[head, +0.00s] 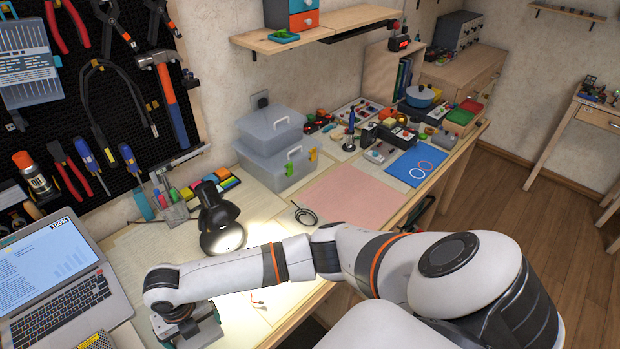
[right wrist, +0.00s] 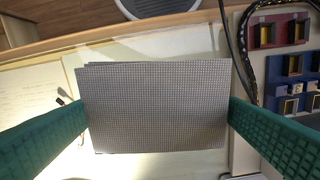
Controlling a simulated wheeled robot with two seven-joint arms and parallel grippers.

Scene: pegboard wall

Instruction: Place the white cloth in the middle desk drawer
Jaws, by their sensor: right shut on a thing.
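In the head view this gripper is low at the left, near the laptop, and the cloth cannot be made out there. My left gripper is not in view. The middle desk drawer cannot be made out; my right arm covers much of the desk's front.
A black lamp (head: 220,222) stands close behind my right forearm. The open laptop (head: 50,270) is left of the gripper. Clear storage boxes (head: 272,150) stand at the back. A pink mat (head: 350,192) lies bare on the desk (head: 145,250). A small white-and-red item (head: 257,302) lies under the lamp.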

